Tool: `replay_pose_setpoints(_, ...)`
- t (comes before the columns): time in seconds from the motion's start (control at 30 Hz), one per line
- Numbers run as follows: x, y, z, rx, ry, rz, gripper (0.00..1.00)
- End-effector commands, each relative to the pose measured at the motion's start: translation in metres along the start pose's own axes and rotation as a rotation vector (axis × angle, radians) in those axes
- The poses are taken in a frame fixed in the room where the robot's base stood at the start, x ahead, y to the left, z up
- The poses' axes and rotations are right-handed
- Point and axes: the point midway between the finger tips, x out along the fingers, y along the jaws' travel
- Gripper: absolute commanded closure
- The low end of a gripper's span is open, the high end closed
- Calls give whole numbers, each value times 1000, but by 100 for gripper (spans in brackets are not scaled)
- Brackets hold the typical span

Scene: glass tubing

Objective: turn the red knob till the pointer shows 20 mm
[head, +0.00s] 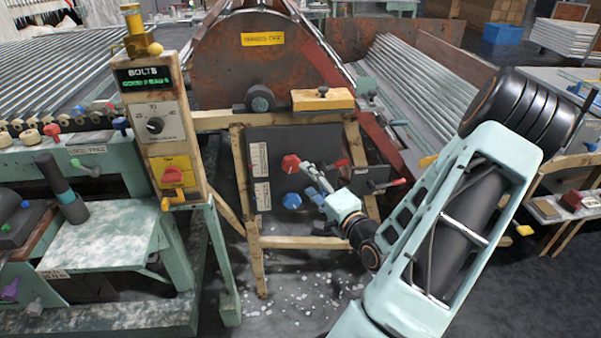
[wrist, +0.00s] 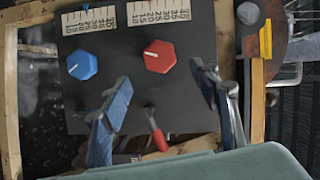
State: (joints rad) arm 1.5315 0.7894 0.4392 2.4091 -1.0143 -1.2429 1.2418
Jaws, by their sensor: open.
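The red knob (head: 291,164) is on the upright dark panel (head: 320,142). In the wrist view the red knob (wrist: 159,56) is six-sided with a white line, next to a numbered scale (wrist: 158,11) cut by the picture's edge. No pointer for this scale can be made out, so its reading is hidden. A blue knob (head: 292,201) sits below the red one, and also shows in the wrist view (wrist: 82,64). My gripper (head: 312,178) is open in front of the panel. In the wrist view its fingertips (wrist: 160,74) are spread, with the red knob ahead between them and nothing held.
A red-handled lever (wrist: 155,130) juts from the panel near the fingers. A wooden frame (head: 300,242) surrounds the panel. A yellow block (head: 323,99) lies on top. A control post (head: 160,110) with a dial stands at left. White bits litter the floor below.

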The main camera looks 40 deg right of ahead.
Motion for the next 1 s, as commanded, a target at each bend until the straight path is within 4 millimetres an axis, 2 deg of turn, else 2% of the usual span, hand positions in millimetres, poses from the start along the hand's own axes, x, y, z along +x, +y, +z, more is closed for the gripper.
replay_pose_setpoints(0.1,-20,0,-1,1,3,1,44)
replay_pose_setpoints(0.3,-35,0,0,1,0,0,44)
replay_pose_setpoints(0.87,-36,0,0,0,-1,0,44)
replay_pose_setpoints(1.0,-31,1,2,-61,-20,41,44)
